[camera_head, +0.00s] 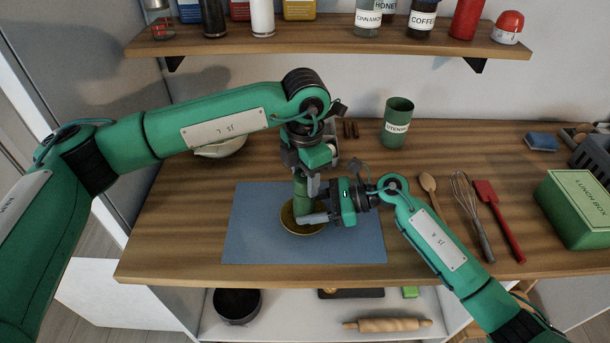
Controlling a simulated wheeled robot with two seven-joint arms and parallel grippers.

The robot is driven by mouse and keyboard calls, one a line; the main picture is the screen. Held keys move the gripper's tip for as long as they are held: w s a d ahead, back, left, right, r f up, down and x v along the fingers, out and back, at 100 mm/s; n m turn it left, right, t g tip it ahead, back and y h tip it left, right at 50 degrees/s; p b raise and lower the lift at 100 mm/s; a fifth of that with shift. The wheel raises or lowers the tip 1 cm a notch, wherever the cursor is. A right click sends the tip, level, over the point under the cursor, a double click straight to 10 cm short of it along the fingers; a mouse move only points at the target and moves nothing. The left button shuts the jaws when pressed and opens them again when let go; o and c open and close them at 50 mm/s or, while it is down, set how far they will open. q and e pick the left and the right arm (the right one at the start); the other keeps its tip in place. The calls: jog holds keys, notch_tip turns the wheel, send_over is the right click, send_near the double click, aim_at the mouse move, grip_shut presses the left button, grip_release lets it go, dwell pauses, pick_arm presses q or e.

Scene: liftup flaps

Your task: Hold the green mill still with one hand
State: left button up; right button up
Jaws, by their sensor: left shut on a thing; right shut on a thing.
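The green mill (301,200) stands roughly upright over a yellowish round dish (289,219) on a blue mat (350,246). My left gripper (307,184) comes down from above and is shut on the upper part of the mill. My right gripper (308,204) comes in from the right and is shut on the mill's lower part. The two grippers hide much of the mill, including its top. I cannot tell whether its lower end touches the dish.
A green utensil cup (397,124) stands behind on the wooden counter. A wooden spoon (429,187), whisk (470,205), red spatula (497,214) and green lunch box (577,210) lie to the right. A white bowl (222,147) sits behind my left arm. A shelf (330,36) with jars hangs above.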

pick_arm(q)
jog(key=m, duration=0.8)
jog(key=shift+s+m, duration=0.1)
jog(key=shift+m, duration=0.2)
jog(key=m, duration=0.3)
jog(key=shift+m, duration=2.2)
jog(key=o, duration=1)
jog(key=shift+r, duration=0.1)
